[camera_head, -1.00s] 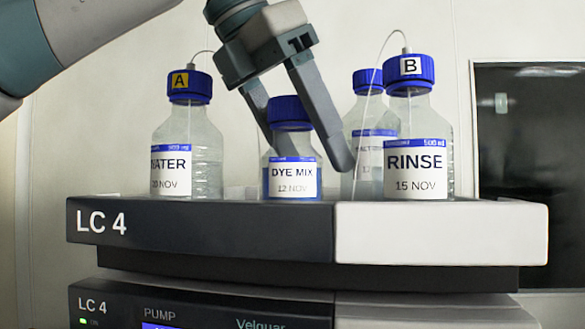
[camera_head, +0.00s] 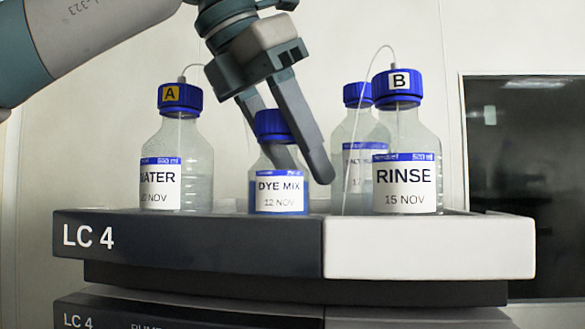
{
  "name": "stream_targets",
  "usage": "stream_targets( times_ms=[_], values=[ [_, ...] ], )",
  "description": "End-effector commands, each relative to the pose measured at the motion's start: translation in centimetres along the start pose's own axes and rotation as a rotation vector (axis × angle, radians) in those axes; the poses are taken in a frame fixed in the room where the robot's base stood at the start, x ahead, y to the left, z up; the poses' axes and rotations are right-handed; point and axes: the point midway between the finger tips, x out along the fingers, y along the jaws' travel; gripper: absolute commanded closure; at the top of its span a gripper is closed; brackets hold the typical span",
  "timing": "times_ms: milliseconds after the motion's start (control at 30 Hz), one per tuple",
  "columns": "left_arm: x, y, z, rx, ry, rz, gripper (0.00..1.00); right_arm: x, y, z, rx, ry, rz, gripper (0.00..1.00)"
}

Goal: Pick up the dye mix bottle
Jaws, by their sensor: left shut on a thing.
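The dye mix bottle (camera_head: 279,192), small with a blue cap and a white label reading DYE MIX, 12 NOV, stands upright in the dark left part of the tray (camera_head: 190,244) marked LC 4. My left gripper (camera_head: 302,166) reaches down from above, tilted, and is shut on the dye mix bottle. One finger passes behind the cap and shows partly through the clear glass. The other finger runs down the bottle's right side. The bottle's base is hidden behind the tray's rim. My right gripper is not in view.
The water bottle (camera_head: 159,186), with a cap marked A and a tube, stands left. The rinse bottle (camera_head: 406,186), marked B, stands right, its tube arching up. Another blue-capped bottle (camera_head: 357,133) stands partly behind it, near my right finger. A dark panel (camera_head: 520,150) is far right.

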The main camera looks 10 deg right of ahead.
Motion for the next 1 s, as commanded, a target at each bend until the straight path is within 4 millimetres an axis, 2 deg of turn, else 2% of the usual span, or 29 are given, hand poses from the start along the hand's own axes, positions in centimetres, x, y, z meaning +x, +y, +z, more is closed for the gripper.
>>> stream_targets(
  times_ms=[267,567,800,1000],
  values=[
    [-0.7,-0.1,0.5,0.001,0.004,0.000,0.95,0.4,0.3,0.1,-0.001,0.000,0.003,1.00],
    [-3.3,-0.1,2.2,0.000,0.000,0.000,0.95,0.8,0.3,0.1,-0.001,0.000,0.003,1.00],
    [-6.1,-5.2,3.1,0.003,-0.001,0.002,0.95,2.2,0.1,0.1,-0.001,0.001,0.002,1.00],
    [-8.3,-8.6,3.9,0.002,0.001,0.002,0.95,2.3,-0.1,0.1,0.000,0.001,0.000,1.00]
  ],
)
